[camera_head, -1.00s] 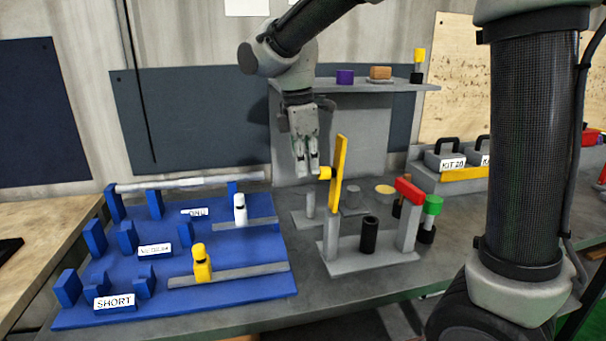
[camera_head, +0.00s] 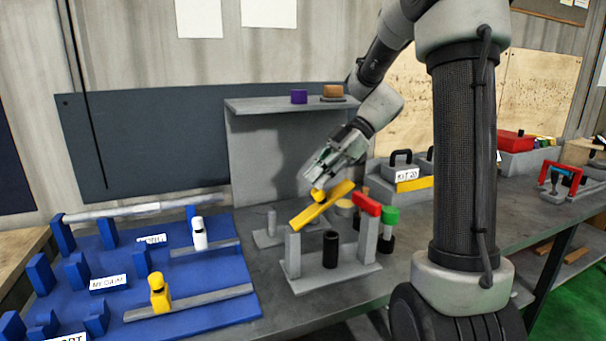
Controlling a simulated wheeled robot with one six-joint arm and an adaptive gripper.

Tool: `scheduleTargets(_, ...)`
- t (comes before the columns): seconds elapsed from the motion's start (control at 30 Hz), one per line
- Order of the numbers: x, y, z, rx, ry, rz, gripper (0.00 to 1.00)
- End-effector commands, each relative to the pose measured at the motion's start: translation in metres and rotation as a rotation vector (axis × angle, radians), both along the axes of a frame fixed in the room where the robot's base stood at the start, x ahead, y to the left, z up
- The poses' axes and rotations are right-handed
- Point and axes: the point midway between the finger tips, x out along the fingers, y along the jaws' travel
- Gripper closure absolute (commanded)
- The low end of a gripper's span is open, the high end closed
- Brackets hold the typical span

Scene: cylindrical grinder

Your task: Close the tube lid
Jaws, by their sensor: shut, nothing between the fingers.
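The yellow lid bar (camera_head: 334,200) is hinged at the grey left post (camera_head: 292,254) and slants up to the right, partly lowered. A short yellow knob (camera_head: 318,196) sticks out of its upper side. The black tube (camera_head: 330,250) stands upright on the grey base (camera_head: 352,274), below the bar. A red block (camera_head: 367,204) tops the right post (camera_head: 366,235); the bar's free end is above and left of it. My gripper (camera_head: 317,177) is shut and empty, tilted down-left, with its fingertips just above the knob. Whether they touch it I cannot tell.
A green-topped cylinder (camera_head: 390,217) stands close right of the red block. Behind is a grey shelf (camera_head: 270,106) with a purple piece (camera_head: 298,97). Kit boxes (camera_head: 410,180) stand right.

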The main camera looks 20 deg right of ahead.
Motion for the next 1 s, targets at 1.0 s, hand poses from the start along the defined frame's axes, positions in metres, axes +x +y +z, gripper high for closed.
scheduleTargets(1.0,0.0,-0.056,-0.052,0.258,0.002,0.002,1.0)
